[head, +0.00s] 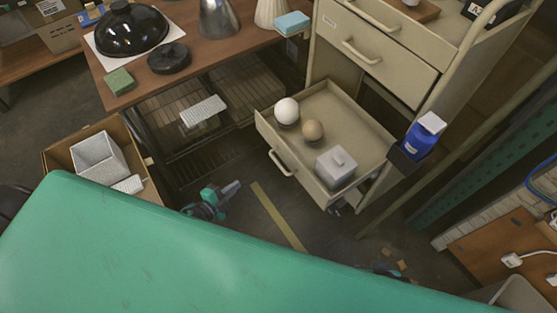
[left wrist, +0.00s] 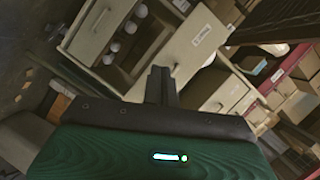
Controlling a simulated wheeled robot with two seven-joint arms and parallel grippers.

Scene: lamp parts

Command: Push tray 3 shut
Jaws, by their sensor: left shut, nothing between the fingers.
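An open beige tray (head: 347,105) sticks out of the lower part of a beige cart in the head view. It holds a white ball (head: 287,111), a tan ball (head: 313,130) and a pale lidded box (head: 336,168). I can read no number on its front, which has a handle (head: 283,163). My left gripper (head: 236,187) is shut and empty, left of the tray front and apart from it. In the left wrist view its dark fingers (left wrist: 160,85) are together, in front of beige drawers. A small dark and teal part near the bottom right may be my right gripper (head: 386,268); its fingers are unclear.
A closed drawer (head: 375,60) sits above the open tray. A blue bottle (head: 420,138) stands at the cart's right side. A wooden table (head: 185,20) and a cardboard box (head: 60,155) are at the left. Floor shows before the tray.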

